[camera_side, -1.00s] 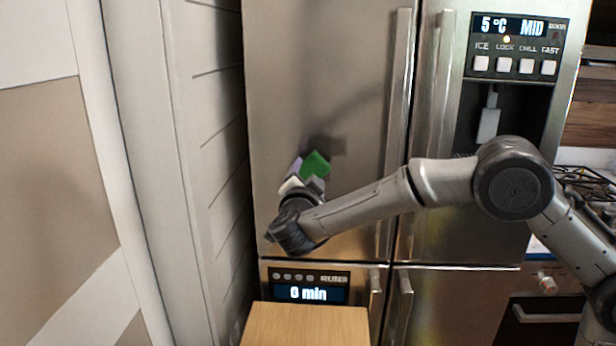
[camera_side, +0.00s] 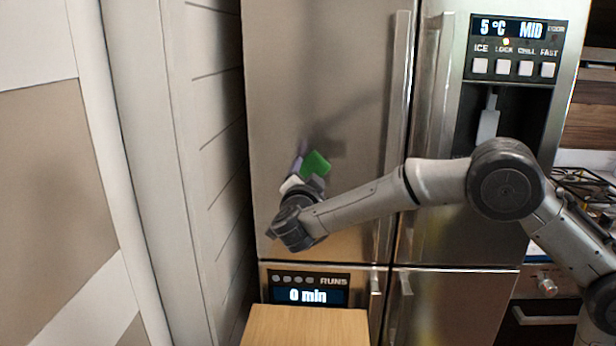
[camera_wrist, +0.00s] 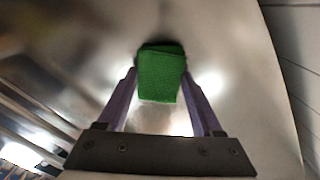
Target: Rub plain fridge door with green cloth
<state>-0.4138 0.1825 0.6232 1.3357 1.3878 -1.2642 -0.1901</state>
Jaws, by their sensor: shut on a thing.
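The plain fridge door (camera_side: 330,75) is the left steel door, with no panel on it; it also fills much of the wrist view (camera_wrist: 235,50). The green cloth (camera_side: 316,163) is at the lower middle of this door. In the wrist view the cloth (camera_wrist: 161,75) is a folded green pad between my two purple fingers. My gripper (camera_side: 305,170) is shut on the cloth and faces the door. The cloth is at or very close to the steel; I cannot tell for sure that it touches.
A vertical handle (camera_side: 399,130) runs along the plain door's right edge. The right door has a dispenser panel (camera_side: 515,50). A wooden-topped surface (camera_side: 306,325) stands below, before a display reading 0 min (camera_side: 307,295). A slatted white wall (camera_side: 215,150) is close on the left.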

